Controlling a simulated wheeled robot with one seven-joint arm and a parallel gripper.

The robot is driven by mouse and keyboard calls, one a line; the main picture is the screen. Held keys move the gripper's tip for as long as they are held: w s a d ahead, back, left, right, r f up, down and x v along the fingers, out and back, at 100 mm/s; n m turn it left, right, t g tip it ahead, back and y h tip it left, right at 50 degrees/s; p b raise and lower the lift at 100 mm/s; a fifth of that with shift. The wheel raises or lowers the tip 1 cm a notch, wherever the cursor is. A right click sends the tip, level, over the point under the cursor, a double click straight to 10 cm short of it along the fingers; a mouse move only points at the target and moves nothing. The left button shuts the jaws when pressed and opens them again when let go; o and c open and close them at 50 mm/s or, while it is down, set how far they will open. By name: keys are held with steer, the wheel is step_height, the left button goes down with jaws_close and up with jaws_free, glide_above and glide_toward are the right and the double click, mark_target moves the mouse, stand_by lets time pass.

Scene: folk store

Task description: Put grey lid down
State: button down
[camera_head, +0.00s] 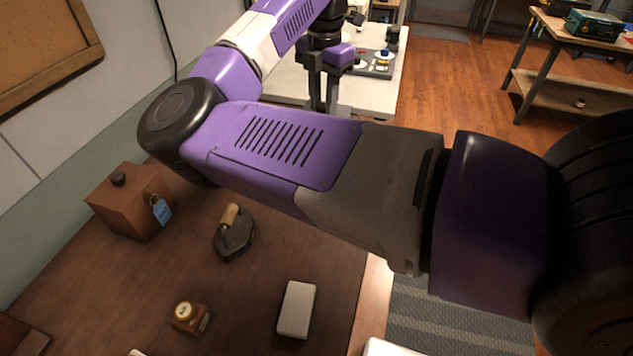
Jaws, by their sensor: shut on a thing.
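My gripper (323,97) points down over the white table (283,87) at the back. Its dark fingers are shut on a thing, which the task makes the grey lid. I cannot make out the lid's shape, because the dark fingers and my purple forearm cover that spot. A grey board (374,64) with small red, blue and yellow parts lies on the white table, just right of my gripper. A small dark object (392,36) stands behind the board.
A brown wooden table (140,285) in front holds a wooden box (130,203) with a blue tag, an old iron (234,235), a small brown jar (189,317) and a white block (296,309). A workbench (550,32) with a green case (594,25) stands at the back right.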

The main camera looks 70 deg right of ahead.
step_height(320, 180, down, 19)
steer(key=shift+a+f+p, duration=0.1)
steer(key=shift+p, duration=1.05)
steer(key=shift+f, duration=0.1)
steer(key=c, duration=1.1)
jaws_free()
